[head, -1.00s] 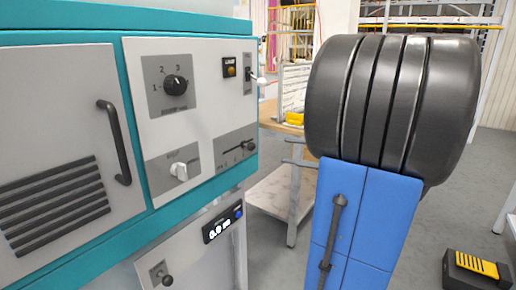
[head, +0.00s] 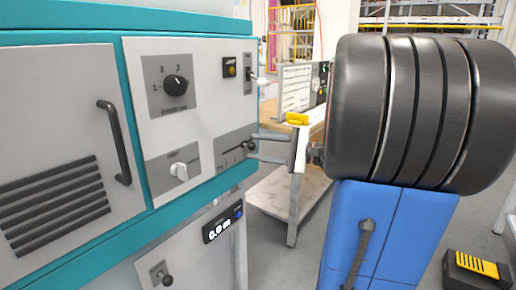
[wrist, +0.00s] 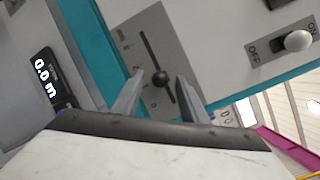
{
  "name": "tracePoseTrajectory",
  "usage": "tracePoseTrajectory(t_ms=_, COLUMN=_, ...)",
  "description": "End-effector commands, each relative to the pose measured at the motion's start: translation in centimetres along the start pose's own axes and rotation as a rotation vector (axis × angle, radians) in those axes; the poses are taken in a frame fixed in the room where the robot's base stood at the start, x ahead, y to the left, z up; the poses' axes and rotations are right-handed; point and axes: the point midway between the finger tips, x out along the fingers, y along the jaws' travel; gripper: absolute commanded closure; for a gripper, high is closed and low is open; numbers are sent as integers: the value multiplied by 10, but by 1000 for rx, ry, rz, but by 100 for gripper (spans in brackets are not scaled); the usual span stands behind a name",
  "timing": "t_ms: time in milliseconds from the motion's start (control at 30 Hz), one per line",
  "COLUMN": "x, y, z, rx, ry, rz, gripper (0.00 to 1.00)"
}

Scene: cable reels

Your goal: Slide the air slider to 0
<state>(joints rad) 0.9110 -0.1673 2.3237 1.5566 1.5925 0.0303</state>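The air slider's black knob (wrist: 160,78) sits on a dark slot in a grey plate in the wrist view. It is in the half of the slot nearer my gripper, short of that end. The scale marks beside the slot are too small to read surely. In the head view the slider plate (head: 228,150) is at the lower right of the white control panel. My gripper (wrist: 160,80) is open, with one finger on each side of the knob. I cannot tell whether either finger touches it. It reaches the plate from the right in the head view (head: 250,147).
Above the slider are a rotary dial (head: 175,85) and a white-tipped toggle switch (head: 258,80). A white knob (head: 179,171) is to its left. A display (head: 222,224) reading 0.0 m is below. A workbench (head: 290,205) stands behind my arm.

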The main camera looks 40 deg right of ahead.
Motion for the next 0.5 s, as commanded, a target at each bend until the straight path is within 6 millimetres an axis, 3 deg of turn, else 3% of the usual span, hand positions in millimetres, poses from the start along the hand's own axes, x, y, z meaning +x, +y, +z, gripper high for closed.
tracePoseTrajectory(t_ms=367, x=4, y=0, z=0, rx=0, ry=-1, rz=1, gripper=60)
tracePoseTrajectory(t_ms=500, x=4, y=0, z=0, rx=0, ry=-1, rz=1, gripper=89)
